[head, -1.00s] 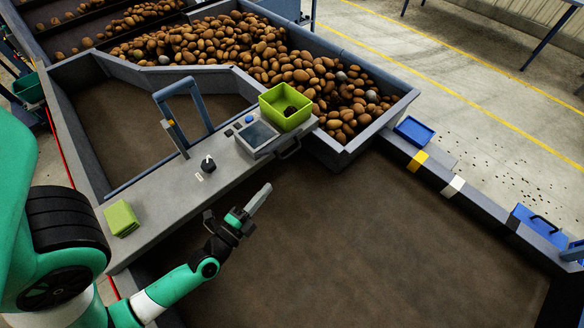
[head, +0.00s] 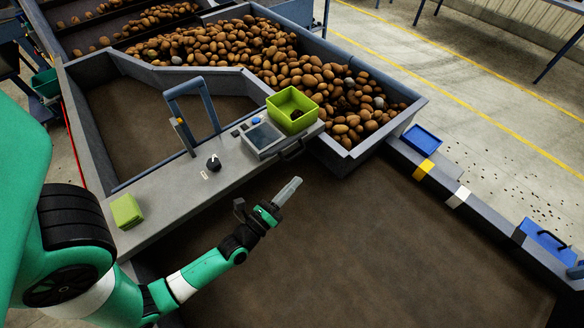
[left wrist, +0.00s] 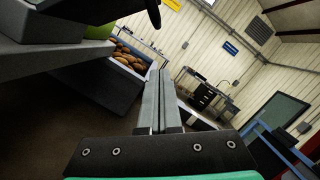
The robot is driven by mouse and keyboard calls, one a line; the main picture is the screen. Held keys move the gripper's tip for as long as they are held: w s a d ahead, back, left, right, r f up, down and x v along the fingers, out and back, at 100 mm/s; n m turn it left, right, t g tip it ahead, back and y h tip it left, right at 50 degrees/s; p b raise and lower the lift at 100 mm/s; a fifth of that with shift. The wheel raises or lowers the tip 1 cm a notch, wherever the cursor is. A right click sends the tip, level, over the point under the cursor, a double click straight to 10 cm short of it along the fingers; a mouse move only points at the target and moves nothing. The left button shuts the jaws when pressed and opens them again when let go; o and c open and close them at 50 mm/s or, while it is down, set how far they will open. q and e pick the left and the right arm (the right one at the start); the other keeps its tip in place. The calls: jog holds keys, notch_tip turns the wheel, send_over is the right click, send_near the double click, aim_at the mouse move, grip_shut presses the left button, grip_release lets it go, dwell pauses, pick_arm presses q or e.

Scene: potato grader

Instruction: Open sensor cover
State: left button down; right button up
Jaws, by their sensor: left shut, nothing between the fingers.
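A blue cover with a dark handle (head: 546,238), likely the sensor cover, sits on the grey rail at the far right of the head view. It looks closed. My left gripper (head: 288,192) is over the brown belt, in front of the control ledge and well left of the blue cover. Its fingers are together and empty; they also show shut in the left wrist view (left wrist: 160,100). My right gripper is not in view.
The grey ledge (head: 165,195) carries a black knob (head: 214,162), a screen (head: 263,136), a green bin (head: 292,108) and a green block (head: 126,211). A blue tray (head: 421,140) lies by the rail. The brown belt (head: 390,250) is clear.

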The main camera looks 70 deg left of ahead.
aim_at(289, 160)
pick_arm(q)
jog(key=a+r+p, duration=0.2)
jog(key=a+r, duration=0.1)
jog(key=shift+w+a+r, duration=0.2)
jog(key=shift+w+r, duration=0.05)
jog(key=shift+w, duration=0.15)
jog(key=r+n, duration=0.1)
jog(key=a+r+n+p, duration=0.1)
jog(key=n, duration=0.1)
jog(key=shift+s+r+g, duration=0.2)
jog(key=shift+r+g, duration=0.2)
jog(key=shift+a+r+n, duration=0.15)
jog(key=shift+n, duration=0.25)
